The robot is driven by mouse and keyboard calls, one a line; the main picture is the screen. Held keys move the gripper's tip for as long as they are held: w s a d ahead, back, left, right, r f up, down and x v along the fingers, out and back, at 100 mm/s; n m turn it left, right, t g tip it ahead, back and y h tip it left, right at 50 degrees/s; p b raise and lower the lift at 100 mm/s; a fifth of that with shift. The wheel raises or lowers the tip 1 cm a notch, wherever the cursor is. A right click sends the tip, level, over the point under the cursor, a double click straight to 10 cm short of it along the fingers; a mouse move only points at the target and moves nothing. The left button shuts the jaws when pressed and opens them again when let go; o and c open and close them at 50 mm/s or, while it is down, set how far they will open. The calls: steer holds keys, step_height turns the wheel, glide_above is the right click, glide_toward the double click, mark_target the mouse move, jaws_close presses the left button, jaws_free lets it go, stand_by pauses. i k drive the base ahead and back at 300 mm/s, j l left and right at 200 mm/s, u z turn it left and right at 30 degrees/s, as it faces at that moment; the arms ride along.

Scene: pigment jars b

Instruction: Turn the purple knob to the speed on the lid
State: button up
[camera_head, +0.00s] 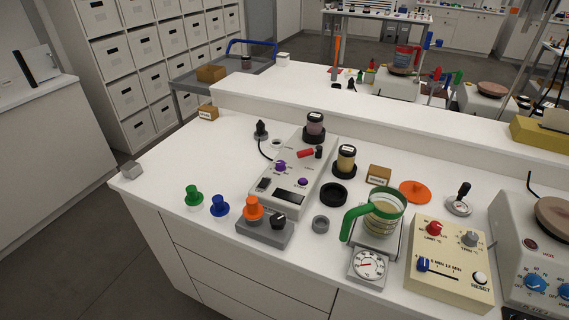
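A pale grey machine (284,182) stands on the white bench, left of the middle. It has a larger purple knob (281,166) on its left side and a smaller purple knob (303,182) nearer the dark display (291,198). The pointer directions and scale marks are too small to read. A jar with a dark lid (315,117) and a pale label stands at the machine's far end. A second dark-lidded, labelled jar (346,161) with tan contents stands to its right. I cannot read either label. My gripper is not in view.
Green (194,196), blue (219,206) and orange (253,208) knobs stand near the front left. A green-handled jug (383,212) sits on a dial scale, right of the machine. A beige control box (450,262) is farther right. A raised shelf (400,107) runs behind.

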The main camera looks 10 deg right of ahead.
mark_target(280, 166)
steer(key=i+j+z, duration=0.25)
steer(key=j, duration=0.3)
steer(key=i+j+z, duration=0.25)
steer(key=i+j, duration=0.15)
steer(key=j, duration=0.25)
steer(key=i+j+z, duration=0.15)
steer(key=j, duration=0.2)
